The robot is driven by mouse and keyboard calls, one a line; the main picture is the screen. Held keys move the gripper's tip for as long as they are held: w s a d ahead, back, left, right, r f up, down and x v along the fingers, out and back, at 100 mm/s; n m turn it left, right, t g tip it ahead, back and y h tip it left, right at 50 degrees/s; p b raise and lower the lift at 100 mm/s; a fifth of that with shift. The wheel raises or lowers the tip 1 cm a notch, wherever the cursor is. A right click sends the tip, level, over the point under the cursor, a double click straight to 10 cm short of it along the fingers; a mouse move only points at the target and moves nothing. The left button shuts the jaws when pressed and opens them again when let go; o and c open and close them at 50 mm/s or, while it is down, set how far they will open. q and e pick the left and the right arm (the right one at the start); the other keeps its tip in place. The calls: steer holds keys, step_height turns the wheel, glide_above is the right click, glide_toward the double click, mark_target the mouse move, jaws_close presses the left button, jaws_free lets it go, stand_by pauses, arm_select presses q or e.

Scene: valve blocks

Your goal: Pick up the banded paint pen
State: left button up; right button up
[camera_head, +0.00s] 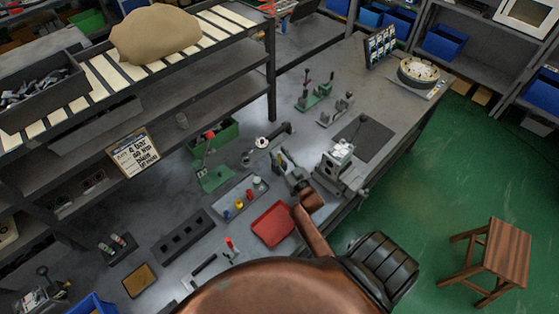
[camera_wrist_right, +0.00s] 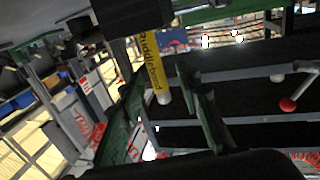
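The banded paint pen appears in the right wrist view as a yellow tube (camera_wrist_right: 150,72) with dark lettering and a pale lower end. My right gripper (camera_wrist_right: 163,82) shows there as two dark green-tinged fingers, one on each side of the pen. They look apart, with a gap on the pen's right side. In the head view my right gripper (camera_head: 283,162) is over the workbench, at the end of my copper arm. A small yellow patch near its fingers may be the pen, but it is too small to be sure. My left gripper is not in view.
A red tray (camera_head: 273,224) lies close to my right arm. A grey valve block (camera_head: 342,168) stands to the gripper's right. A grey tray (camera_head: 225,205) with small coloured parts and a green bin (camera_head: 226,131) are to its left.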

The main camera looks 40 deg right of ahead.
steer(key=shift+c, duration=0.7)
jaws_close()
